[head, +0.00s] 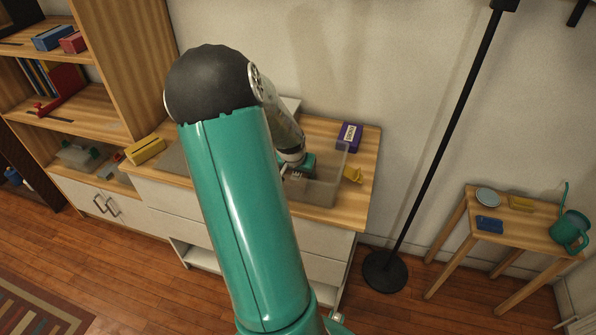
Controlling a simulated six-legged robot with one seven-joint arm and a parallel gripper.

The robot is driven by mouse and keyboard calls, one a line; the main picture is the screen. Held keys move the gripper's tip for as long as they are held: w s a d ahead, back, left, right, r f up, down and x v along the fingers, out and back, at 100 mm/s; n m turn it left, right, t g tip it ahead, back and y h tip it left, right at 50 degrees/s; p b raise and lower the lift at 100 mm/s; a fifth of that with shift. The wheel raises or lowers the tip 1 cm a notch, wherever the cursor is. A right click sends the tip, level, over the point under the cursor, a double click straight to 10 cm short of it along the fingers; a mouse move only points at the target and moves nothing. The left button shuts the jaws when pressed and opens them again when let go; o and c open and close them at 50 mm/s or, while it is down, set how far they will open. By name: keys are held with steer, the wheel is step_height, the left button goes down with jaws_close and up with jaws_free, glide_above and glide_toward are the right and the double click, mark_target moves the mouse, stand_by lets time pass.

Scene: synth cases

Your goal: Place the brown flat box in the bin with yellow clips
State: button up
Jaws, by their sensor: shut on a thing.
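A clear bin (325,192) with a yellow clip (353,175) at its right end stands on the wooden top of the white drawer unit. My gripper (292,176) is at the left part of this bin, seen small beyond my teal arm. I cannot tell whether it is above the rim or inside. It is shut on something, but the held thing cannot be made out. No brown flat box can be clearly seen. My arm covers the left side of the bin and part of the top.
A purple box (349,136) stands behind the bin, and a yellow box (145,150) lies on the left. A clear bin with green clips (80,153) sits on the lower left shelf. A black lamp pole (440,150) and a small side table (515,232) stand right.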

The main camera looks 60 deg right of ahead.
steer(key=o, duration=1.1)
steer(key=shift+c, duration=0.2)
steer(key=v, duration=1.2)
steer(key=shift+r, duration=0.1)
